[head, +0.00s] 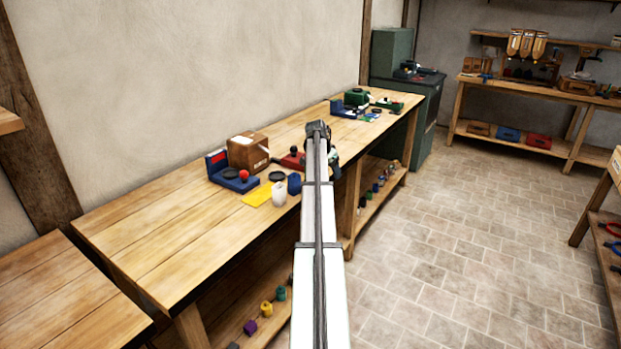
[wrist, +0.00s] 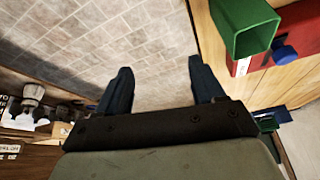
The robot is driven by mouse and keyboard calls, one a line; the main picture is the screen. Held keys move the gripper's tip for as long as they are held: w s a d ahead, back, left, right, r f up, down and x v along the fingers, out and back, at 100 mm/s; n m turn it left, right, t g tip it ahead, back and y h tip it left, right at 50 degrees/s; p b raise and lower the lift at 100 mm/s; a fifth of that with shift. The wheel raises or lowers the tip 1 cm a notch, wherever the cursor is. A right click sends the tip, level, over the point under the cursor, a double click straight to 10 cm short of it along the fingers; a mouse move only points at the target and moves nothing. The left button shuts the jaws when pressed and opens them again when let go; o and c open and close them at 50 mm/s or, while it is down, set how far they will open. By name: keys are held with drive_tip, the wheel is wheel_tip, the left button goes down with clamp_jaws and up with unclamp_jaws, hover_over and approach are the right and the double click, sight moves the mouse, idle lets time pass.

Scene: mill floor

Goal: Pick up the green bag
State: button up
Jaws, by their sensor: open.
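My gripper (wrist: 158,78) is open in the wrist view, its two dark blue fingers apart with only tiled floor showing between them. In the head view my gripper (head: 333,158) is at the front edge of the long bench, partly hidden by my arm. I cannot surely make out a green bag. A green, hollow, square-mouthed thing (wrist: 240,42) stands at the top right of the wrist view, apart from the fingers and to their right. A small green item (head: 281,293) lies on the lower shelf in the head view, too small to tell what it is.
The wooden bench (head: 150,225) carries a cardboard box (head: 248,152), a blue stand (head: 237,181), a white cup (head: 279,194) and a green machine (head: 356,97). A red box (wrist: 265,60) is near the green thing. Bare floor (head: 470,240) lies to the right.

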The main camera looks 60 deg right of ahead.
drive_tip(key=w+a+r+n, duration=0.35)
drive_tip(key=w+r, duration=0.35)
drive_tip(key=w, duration=0.3)
drive_tip(key=shift+m+t, duration=0.25)
drive_tip(key=shift+t, duration=0.15)
drive_tip(key=x, duration=0.8)
drive_tip(key=shift+s+a+f, duration=0.1)
drive_tip(key=shift+a, duration=0.15)
drive_tip(key=shift+s+x, duration=0.15)
drive_tip(key=shift+x, duration=1.25)
drive_tip(key=shift+s+x, duration=0.15)
drive_tip(key=shift+x, duration=1.25)
drive_tip(key=shift+a, duration=0.2)
drive_tip(key=c, duration=1.1)
